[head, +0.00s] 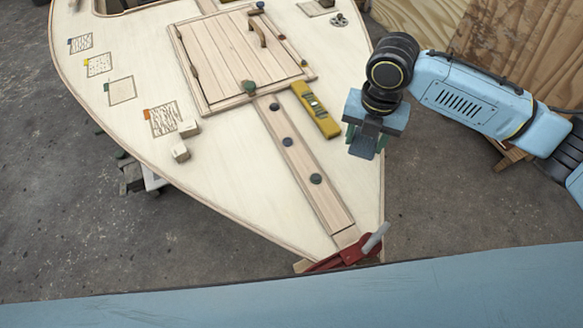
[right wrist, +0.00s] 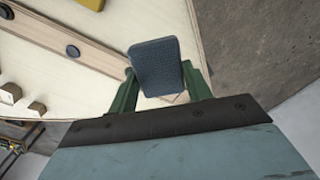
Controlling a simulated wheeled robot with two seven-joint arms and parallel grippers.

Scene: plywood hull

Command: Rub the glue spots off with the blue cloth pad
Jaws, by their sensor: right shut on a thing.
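My right gripper (head: 364,138) is shut on the blue cloth pad (right wrist: 156,62), a dark blue-grey rounded block between its green fingers. The pad (head: 361,149) hangs over the right side of the pale plywood deck; I cannot tell whether it touches the deck. Outlined squares lie along the deck's left side. Dark marks show in the square with the blue tab (head: 80,43), the one with the yellow tab (head: 99,65) and the one with the orange tab (head: 163,121). Another square (head: 121,91) looks clear. I cannot tell for sure that the marks are glue. My left gripper is out of view.
A yellow level (head: 316,109) lies beside the planked hatch (head: 240,55). Two small wood blocks (head: 180,152) sit near the orange-tabbed square. A plank with dark round discs (head: 288,142) runs to a red clamp (head: 342,258) at the tip. Deck left of the plank is mostly clear.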

